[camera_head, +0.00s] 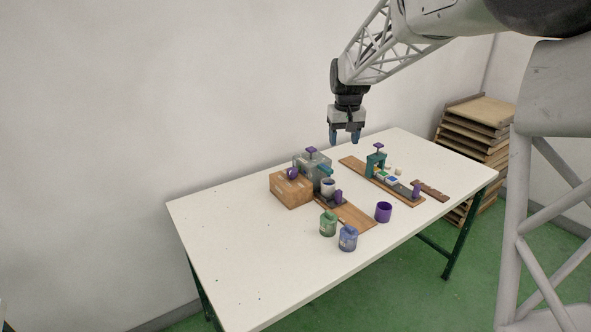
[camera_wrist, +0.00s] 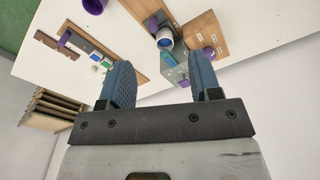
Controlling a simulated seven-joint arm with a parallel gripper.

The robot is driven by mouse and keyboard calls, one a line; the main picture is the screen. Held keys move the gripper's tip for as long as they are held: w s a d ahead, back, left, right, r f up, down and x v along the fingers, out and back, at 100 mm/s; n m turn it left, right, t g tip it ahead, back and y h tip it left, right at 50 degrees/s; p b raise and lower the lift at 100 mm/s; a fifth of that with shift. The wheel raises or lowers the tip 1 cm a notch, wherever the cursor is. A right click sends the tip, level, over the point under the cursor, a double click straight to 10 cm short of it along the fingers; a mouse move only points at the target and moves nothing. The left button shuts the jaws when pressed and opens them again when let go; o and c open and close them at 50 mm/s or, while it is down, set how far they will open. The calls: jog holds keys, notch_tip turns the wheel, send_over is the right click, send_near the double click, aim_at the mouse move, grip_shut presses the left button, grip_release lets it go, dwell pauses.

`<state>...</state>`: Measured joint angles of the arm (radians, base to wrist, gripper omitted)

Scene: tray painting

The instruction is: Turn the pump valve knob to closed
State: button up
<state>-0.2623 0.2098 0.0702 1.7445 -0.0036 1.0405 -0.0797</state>
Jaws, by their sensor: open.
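A grey pump box (camera_head: 316,169) stands near the back of the table, with a teal spout (camera_head: 325,171) in front. A purple knob (camera_head: 311,150) is on its top. Another rounded purple part (camera_head: 292,173) is on its left side, by the brown box; it seems to show in the wrist view too (camera_wrist: 209,52). I cannot tell which is the valve knob or how it is turned. My gripper (camera_head: 344,141) is open and empty, high above the table, up and right of the pump.
A brown box (camera_head: 291,191) stands left of the pump. Green (camera_head: 328,225) and blue (camera_head: 348,239) jars and a purple cup (camera_head: 383,212) stand in front. A teal press (camera_head: 376,165) on a wooden board is to the right. The table's left part (camera_head: 230,235) is mostly clear.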

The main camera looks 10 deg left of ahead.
jog(key=w+a+f+n, duration=0.1)
jog(key=w+a+f, duration=0.6)
jog(key=w+a, duration=0.25)
jog(key=n, duration=0.1)
send_over(292, 170)
jog(key=shift+g, duration=0.4)
notch_tip(292, 170, down, 9)
jog(key=shift+r, duration=0.15)
jog(key=shift+f, duration=3.9)
jog(key=shift+c, duration=0.3)
jog(key=c, duration=0.6)
